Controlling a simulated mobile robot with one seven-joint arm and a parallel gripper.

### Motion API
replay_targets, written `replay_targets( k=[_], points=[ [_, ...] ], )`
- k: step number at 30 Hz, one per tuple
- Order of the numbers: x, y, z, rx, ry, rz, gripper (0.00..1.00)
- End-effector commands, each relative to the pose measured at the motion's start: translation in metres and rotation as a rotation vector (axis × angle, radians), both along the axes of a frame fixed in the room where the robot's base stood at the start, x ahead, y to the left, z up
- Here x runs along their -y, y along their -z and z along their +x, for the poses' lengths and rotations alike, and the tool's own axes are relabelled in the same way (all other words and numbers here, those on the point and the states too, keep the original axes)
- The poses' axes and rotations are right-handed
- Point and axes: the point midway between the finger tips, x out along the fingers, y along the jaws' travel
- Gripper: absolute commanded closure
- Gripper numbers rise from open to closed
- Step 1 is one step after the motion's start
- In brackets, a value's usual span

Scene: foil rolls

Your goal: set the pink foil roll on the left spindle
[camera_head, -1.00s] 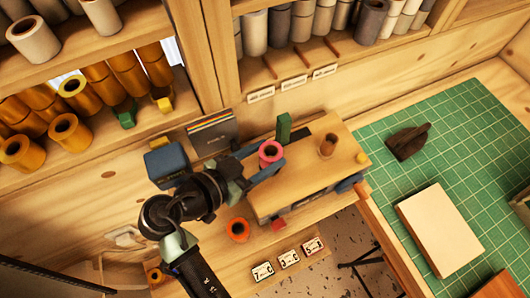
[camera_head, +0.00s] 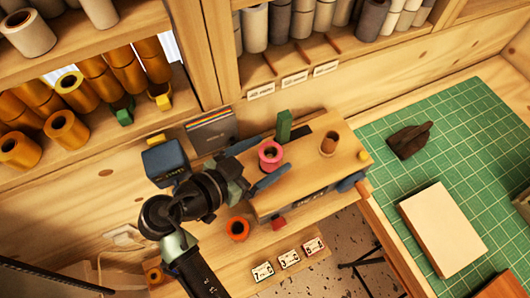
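The pink foil roll (camera_head: 270,155) stands upright at the left part of the wooden-topped machine (camera_head: 300,178). Its dark core opening faces up. The left spindle is not visible; the roll covers that spot, and I cannot tell whether a peg is inside the core. A short tan wooden peg or core (camera_head: 329,145) stands at the machine's right part. My gripper (camera_head: 268,160) is open, with one blue-grey finger behind the pink roll and one in front of it, both seemingly clear of the roll.
An orange roll (camera_head: 237,229) stands on the lower bench left of the machine. A green upright block (camera_head: 284,126) is just behind the pink roll. Number cards (camera_head: 289,259) lie in front. A green cutting mat (camera_head: 465,150) with a dark tool is at right. Shelves of rolls line the back.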

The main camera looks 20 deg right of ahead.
Motion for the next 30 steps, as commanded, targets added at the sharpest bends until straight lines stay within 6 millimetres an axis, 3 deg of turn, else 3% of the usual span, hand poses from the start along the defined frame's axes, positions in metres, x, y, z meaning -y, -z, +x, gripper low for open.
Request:
replay_targets(
  k=[16,30],
  points=[
    [-0.008,-0.002,-0.002,0.001,-0.002,0.000,0.10],
    [-0.095,-0.038,-0.033,0.005,-0.006,0.003,0.10]
  ],
)
